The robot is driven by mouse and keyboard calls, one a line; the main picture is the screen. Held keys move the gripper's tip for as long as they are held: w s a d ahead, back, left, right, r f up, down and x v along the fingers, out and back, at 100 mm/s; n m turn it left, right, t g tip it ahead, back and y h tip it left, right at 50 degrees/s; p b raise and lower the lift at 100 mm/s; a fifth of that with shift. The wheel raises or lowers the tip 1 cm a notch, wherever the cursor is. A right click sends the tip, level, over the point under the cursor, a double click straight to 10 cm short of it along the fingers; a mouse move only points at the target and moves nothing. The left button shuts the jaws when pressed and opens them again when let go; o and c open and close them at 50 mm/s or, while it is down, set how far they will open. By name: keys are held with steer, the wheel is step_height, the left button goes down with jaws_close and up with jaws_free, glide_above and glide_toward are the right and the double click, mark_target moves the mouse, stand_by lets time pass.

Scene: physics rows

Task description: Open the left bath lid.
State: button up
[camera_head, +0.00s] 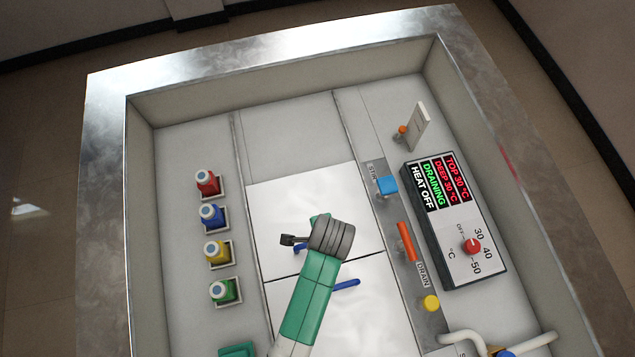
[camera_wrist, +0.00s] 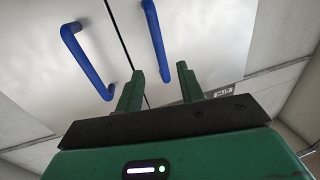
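Two white bath lids lie flat and shut side by side, an upper lid (camera_head: 290,200) and a lower lid (camera_head: 375,310) in the head view. Read along the panel lettering, the upper one is on the left. Each has a blue bar handle: the upper handle (camera_head: 299,248) is mostly hidden by my arm, the lower handle (camera_head: 346,284) partly. In the wrist view, one handle (camera_wrist: 155,40) is on the right lid beside the seam, the other (camera_wrist: 84,62) on the left lid. My gripper (camera_wrist: 160,75) has its green fingers apart and empty, below both handles in the picture.
Red (camera_head: 207,183), blue (camera_head: 211,216), yellow (camera_head: 216,252) and green (camera_head: 223,291) bottles stand in holders at left. A control panel (camera_head: 455,220) is at right, beside a blue stir switch (camera_head: 387,186), an orange drain lever (camera_head: 406,241) and a yellow knob (camera_head: 431,302). High walls surround everything.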

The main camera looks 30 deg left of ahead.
steer(key=f, duration=0.2)
steer(key=f+b, duration=0.1)
steer(key=f, duration=0.2)
steer(key=w+a+f, duration=0.1)
steer(key=f, duration=0.1)
steer(key=shift+w+f, duration=0.1)
steer(key=shift+f, duration=0.3)
steer(key=shift+c, duration=0.5)
jaws_close()
